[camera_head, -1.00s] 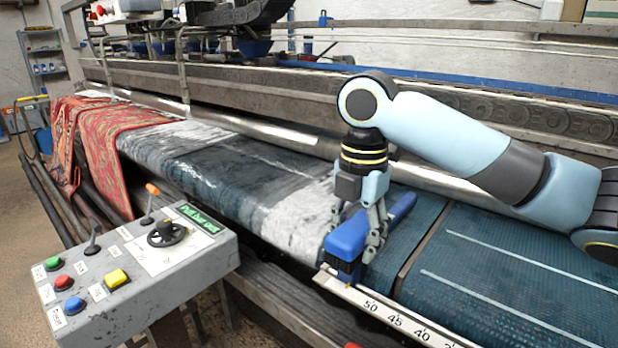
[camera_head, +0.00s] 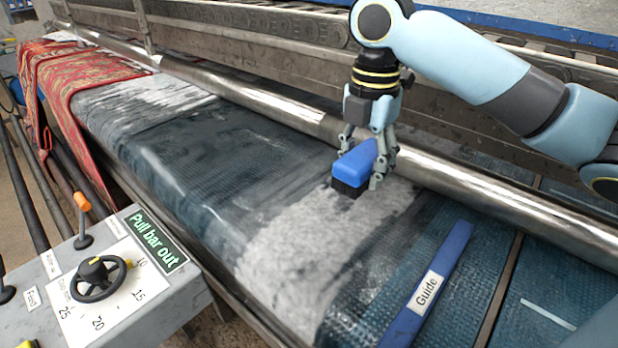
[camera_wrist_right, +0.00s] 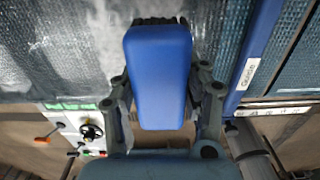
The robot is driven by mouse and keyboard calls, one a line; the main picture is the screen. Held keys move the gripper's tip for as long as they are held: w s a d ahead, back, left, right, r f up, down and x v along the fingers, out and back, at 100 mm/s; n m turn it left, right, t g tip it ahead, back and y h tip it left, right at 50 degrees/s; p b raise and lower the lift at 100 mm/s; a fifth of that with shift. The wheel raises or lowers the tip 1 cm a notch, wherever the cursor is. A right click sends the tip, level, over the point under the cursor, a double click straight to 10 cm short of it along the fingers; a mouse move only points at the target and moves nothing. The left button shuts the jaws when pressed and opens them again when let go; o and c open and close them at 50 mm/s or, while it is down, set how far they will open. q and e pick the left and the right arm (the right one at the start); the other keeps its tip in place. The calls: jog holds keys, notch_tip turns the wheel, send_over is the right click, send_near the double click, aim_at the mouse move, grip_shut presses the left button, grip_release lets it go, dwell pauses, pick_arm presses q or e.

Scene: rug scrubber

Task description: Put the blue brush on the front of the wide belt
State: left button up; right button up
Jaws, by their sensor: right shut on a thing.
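The blue brush (camera_head: 358,158) has a blue block body and dark bristles facing down. It is over a white foamy band of the wide belt (camera_head: 215,150), towards the metal roller. I cannot tell whether the bristles touch the belt. My right gripper (camera_head: 362,163) is shut on the brush from above, with a finger on each side. In the right wrist view the brush (camera_wrist_right: 158,75) lies between the fingers, its blue top filling the middle. The belt is dark blue-green and textured, with its front edge towards the control box. My left gripper is not in view.
A blue bar labelled Guide (camera_head: 430,285) lies across the belt to the right of the brush. A steel roller (camera_head: 270,102) runs along the back. A control box (camera_head: 125,280) stands front left. A red patterned rug (camera_head: 75,85) hangs over the far left end.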

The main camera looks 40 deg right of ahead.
jog(key=w+a+f, duration=0.2)
jog(key=w+f, duration=0.1)
jog(key=w, duration=0.3)
send_over(306, 201)
notch_tip(306, 201, down, 4)
jog(key=shift+r+b, duration=0.25)
jog(key=shift+b, duration=0.2)
jog(key=shift+f, duration=0.3)
notch_tip(306, 201, down, 3)
jog(key=shift+r, duration=0.15)
jog(key=shift+f, duration=0.35)
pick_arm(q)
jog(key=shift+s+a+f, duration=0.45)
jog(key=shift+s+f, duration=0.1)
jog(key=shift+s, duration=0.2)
pick_arm(e)
jog(key=shift+f, duration=0.1)
jog(key=o, duration=1.2)
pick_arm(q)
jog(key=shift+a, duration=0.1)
pick_arm(e)
jog(key=shift+o, duration=0.2)
